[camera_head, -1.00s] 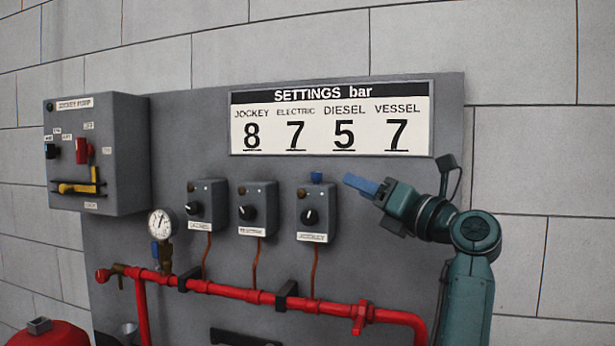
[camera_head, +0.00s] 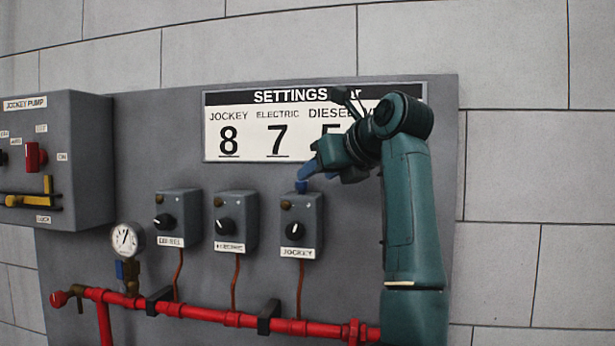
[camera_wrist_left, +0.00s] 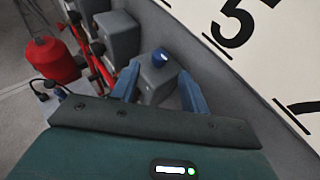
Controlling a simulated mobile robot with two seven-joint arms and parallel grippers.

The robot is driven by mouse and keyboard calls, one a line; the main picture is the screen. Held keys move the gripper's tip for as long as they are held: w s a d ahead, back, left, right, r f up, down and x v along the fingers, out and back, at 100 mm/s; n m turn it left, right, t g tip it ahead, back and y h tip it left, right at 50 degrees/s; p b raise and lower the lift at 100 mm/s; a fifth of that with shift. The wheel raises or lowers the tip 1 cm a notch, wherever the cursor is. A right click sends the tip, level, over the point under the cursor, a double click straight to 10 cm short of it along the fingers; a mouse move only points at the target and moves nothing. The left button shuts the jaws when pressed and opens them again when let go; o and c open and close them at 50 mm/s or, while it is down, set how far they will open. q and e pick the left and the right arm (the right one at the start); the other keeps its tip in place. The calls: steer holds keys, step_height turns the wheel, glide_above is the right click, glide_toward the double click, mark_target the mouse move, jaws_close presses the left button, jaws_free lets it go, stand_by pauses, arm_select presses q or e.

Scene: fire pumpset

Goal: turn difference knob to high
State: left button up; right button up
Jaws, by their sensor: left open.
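A blue knob (camera_head: 301,187) stands on top of the grey jockey switch box (camera_head: 301,222), the rightmost of three boxes on the panel. I cannot read any high or low mark on it. My left gripper (camera_head: 316,170) is just above and to the right of this knob, with its blue fingers towards it. In the left wrist view, the blue knob (camera_wrist_left: 160,57) shows between the two open fingers, beyond their tips and apart from them. My right gripper is not in view.
The electric box (camera_head: 236,222) and diesel box (camera_head: 178,218) are to the left. A red pipe (camera_head: 220,318) and pressure gauge (camera_head: 127,240) are below. The settings sign (camera_head: 222,132) is behind my arm. The jockey pump box (camera_head: 80,160) protrudes at the left.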

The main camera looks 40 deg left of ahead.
mark_target(308, 195)
arm_select(q)
steer(key=x, duration=0.4)
steer(key=shift+a+p, duration=0.1)
steer(key=shift+p, duration=0.2)
steer(key=shift+w+a+f, duration=0.15)
steer(key=shift+a, duration=0.3)
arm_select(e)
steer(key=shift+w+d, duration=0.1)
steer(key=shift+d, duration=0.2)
